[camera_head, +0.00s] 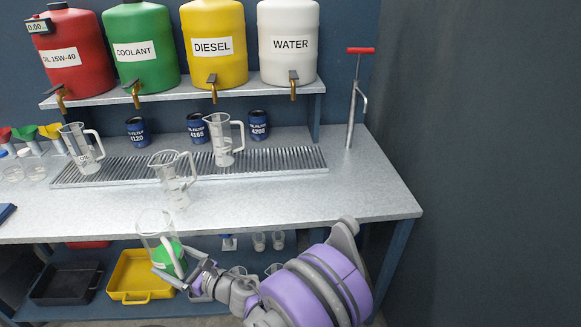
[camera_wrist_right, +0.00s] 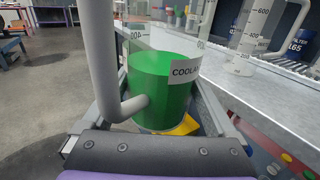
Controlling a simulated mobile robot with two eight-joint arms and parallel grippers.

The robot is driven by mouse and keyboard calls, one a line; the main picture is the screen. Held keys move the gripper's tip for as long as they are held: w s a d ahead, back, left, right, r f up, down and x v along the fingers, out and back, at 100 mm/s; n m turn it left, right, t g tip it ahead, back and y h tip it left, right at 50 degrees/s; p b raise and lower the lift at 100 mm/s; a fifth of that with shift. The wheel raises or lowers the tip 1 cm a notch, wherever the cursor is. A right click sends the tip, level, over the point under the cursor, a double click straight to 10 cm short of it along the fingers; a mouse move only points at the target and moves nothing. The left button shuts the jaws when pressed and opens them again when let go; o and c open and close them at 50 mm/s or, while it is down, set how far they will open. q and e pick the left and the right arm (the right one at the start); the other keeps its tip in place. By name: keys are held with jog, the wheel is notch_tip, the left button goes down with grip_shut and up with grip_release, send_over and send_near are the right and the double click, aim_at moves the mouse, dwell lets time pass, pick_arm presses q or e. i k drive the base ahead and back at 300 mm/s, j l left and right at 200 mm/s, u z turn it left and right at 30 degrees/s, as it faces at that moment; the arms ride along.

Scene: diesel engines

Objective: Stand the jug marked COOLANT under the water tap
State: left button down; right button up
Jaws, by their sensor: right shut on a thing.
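The COOLANT jug (camera_head: 153,222) is clear, with green liquid in its lower part. My right gripper (camera_head: 177,267) is shut on it, holding it off the bench in front of the bench's front edge. In the right wrist view the jug (camera_wrist_right: 165,85) fills the middle, its label partly cut off as "COOLA", its handle towards the wrist. It looks roughly upright. The water tap (camera_head: 293,86) is on the white WATER tank (camera_head: 287,43), at the right end of the upper shelf, up and right of the jug. My left gripper is not in view.
A clear jug (camera_head: 174,179) stands on the bench before the drip grate (camera_head: 130,168). Two more jugs (camera_head: 82,150) (camera_head: 221,146) stand on the grate, the right one left of the water tap. Blue filters (camera_head: 258,125) stand behind.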

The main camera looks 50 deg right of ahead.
aim_at(293, 160)
jog(key=k+l+z, duration=0.15)
jog(key=z, duration=0.25)
jog(key=k+l+z, duration=0.1)
jog(key=z, duration=0.3)
jog(key=i+z, duration=0.1)
jog(key=i, duration=0.6)
jog(key=i+j, duration=0.15)
jog(key=i, duration=0.55)
jog(key=i+l+z, duration=0.05)
